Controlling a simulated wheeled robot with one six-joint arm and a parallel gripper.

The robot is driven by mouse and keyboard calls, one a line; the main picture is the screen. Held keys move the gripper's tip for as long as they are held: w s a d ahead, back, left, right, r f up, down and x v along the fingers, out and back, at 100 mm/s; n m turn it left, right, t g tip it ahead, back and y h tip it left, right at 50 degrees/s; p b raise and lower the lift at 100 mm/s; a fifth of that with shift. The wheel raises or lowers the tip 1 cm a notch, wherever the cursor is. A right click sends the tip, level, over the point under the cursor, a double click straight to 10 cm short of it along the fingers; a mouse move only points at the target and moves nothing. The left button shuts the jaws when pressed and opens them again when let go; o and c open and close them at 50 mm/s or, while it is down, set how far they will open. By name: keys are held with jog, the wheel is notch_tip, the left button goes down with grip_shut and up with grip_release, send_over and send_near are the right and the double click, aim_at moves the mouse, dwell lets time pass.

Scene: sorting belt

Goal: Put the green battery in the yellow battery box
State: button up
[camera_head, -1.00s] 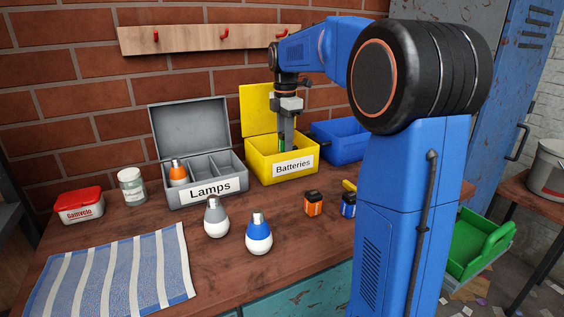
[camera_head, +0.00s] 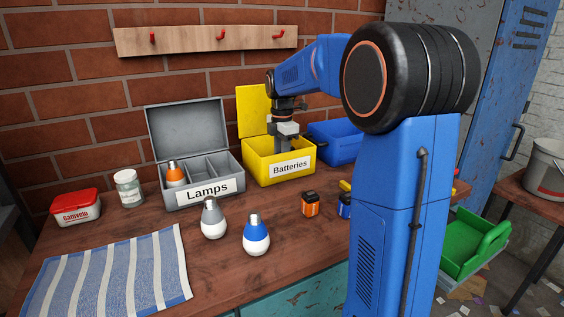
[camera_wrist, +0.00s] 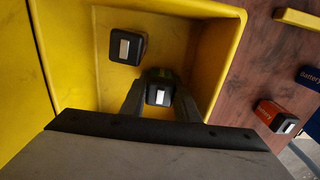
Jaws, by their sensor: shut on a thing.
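The yellow battery box (camera_head: 262,172), labelled "Batteries", stands open on the table against the wall. My gripper (camera_head: 284,148) reaches down inside it, with its fingertips hidden behind the front wall. In the wrist view my gripper (camera_wrist: 160,100) is shut on the green battery (camera_wrist: 160,92), seen from above with its black top and a little green at its far edge. The battery is inside the walls of the box; I cannot tell whether it touches the floor. Another dark-topped battery (camera_wrist: 127,47) is in the box beside it, apart from it.
The grey lamps box (camera_head: 205,195) with an orange lamp stands left of the yellow box, a blue bin (camera_head: 336,150) right of it. An orange battery (camera_head: 310,204) and a blue battery (camera_head: 345,206) stand in front. Two lamps (camera_head: 213,222) stand at the front middle.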

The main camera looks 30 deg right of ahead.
jog(key=o, duration=1.1)
notch_tip(320, 180, up, 12)
jog(key=shift+r, duration=0.1)
